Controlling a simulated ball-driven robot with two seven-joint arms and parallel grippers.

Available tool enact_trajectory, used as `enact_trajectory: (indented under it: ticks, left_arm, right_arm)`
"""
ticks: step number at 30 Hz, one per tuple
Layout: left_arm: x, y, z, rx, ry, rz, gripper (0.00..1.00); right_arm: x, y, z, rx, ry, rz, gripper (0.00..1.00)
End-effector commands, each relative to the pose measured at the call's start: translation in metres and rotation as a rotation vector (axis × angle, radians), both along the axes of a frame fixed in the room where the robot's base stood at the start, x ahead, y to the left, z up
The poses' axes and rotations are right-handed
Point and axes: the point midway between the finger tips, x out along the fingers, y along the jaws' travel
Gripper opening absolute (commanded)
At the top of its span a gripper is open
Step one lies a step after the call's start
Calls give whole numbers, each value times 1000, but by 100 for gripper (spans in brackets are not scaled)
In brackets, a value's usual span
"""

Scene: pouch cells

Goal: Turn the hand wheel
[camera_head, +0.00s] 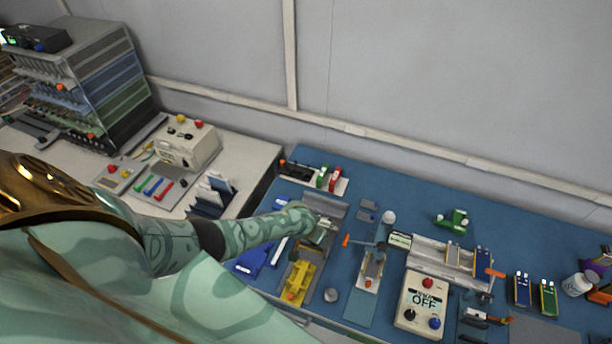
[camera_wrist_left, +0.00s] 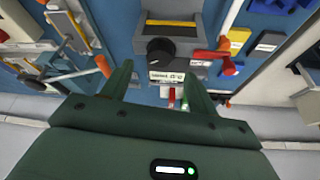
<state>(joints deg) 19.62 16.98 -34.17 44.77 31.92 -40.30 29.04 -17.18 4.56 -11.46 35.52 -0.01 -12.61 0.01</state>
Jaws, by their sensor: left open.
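My left gripper (camera_head: 304,216) reaches in from the left over the blue bench, beside a grey device (camera_head: 333,207). In the left wrist view its two green fingers (camera_wrist_left: 158,70) are apart with nothing held between them. Beyond the fingertips a black round knob (camera_wrist_left: 160,50) sits on the grey device, above a small white label. A red handle (camera_wrist_left: 208,55) sticks out to the right of the knob. I cannot tell for certain which of these is the hand wheel. The fingers appear apart from the knob. My right gripper is in neither view.
A yellow fixture (camera_head: 299,279) stands in front of the grey device. A white control box (camera_head: 421,301) reading OFF, with red, black and blue buttons, stands to the right. A grey rail fixture (camera_head: 443,259) lies behind it. Orange-handled levers (camera_head: 346,240) stick up nearby.

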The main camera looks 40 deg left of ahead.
Motion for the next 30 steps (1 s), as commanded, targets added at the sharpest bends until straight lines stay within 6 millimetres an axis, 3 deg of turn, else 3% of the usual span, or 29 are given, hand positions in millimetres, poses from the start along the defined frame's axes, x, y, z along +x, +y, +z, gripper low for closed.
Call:
enact_trajectory:
  ticks: [1,3,15,21,30]
  left_arm:
    - [-6,0,25,-1,-1,-2,59]
    - [-15,0,44,-1,-2,-1,59]
    - [-39,-1,95,-1,-2,1,59]
    - [-43,0,105,1,-1,0,59]
    - [-43,0,106,0,-1,1,59]
  right_arm:
    - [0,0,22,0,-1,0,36]
    - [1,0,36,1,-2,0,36]
    - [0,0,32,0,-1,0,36]
    - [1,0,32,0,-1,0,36]
    - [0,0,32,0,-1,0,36]
